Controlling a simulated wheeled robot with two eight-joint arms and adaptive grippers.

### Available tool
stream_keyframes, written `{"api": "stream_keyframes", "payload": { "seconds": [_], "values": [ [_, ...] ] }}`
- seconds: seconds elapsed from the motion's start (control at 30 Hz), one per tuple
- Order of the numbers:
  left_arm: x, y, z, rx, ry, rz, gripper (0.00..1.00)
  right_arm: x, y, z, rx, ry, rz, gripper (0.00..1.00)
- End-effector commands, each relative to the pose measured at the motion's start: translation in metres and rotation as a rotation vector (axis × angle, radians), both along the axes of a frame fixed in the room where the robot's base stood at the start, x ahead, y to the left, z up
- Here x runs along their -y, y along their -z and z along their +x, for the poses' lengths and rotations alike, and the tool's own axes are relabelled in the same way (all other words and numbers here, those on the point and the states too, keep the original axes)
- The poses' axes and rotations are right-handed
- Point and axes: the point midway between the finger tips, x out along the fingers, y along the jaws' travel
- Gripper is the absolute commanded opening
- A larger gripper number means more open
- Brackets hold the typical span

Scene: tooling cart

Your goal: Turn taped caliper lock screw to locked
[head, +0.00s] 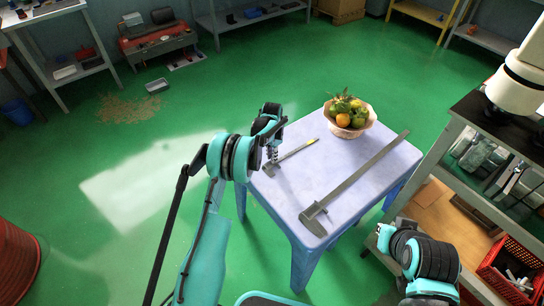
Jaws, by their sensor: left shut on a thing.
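A small grey caliper (297,150) with a yellow band near its far end lies on the pale lilac table (320,172), toward the left edge. My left gripper (272,158) points down at the caliper's jaw end and is shut on it there. The lock screw is too small and too covered by the gripper to make out. A much longer grey caliper (355,180) lies diagonally across the table, with no tape visible on it. My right gripper (374,244) is off the table's right front side, apart from both calipers; its fingers are too unclear to read.
A bowl of fruit (355,130) stands at the table's back. A shelf cart (432,200) with a red crate (510,268) stands close on the right. The table's middle, between the calipers, is clear. Green floor is open to the left.

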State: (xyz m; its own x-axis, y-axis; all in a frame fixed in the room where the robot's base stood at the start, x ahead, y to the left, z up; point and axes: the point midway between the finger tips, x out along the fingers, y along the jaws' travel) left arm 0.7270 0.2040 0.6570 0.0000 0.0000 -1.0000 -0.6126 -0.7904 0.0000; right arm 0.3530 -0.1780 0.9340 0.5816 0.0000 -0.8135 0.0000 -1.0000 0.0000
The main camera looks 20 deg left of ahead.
Motion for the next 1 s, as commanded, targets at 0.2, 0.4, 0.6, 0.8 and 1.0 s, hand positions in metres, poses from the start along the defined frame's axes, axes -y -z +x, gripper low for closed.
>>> {"api": "stream_keyframes", "payload": {
  "seconds": [0.2, 0.4, 0.6, 0.8, 1.0],
  "values": [
    [0.0, 0.0, 0.0, 0.0, 0.007, 0.0, 0.0, 0.0, 0.0, 0.0, 0.0, 0.0, 0.0, 0.0],
    [0.0, 0.0, 0.0, 0.0, 0.006, 0.0, 0.0, 0.0, 0.0, 0.0, 0.0, 0.0, 0.0, 0.0],
    [0.0, 0.0, 0.0, 0.0, 0.005, 0.0, 0.37, 0.0, 0.0, 0.0, 0.0, 0.0, 0.0, 0.0],
    [0.0, -0.001, 0.0, 0.0, 0.005, 0.0, 0.37, 0.0, 0.0, 0.0, 0.0, 0.0, 0.0, 0.0],
    [0.0, -0.023, 0.0, 0.0, 0.005, 0.0, 0.37, 0.0, 0.0, 0.0, 0.0, 0.0, 0.0, 0.0]
  ]
}}
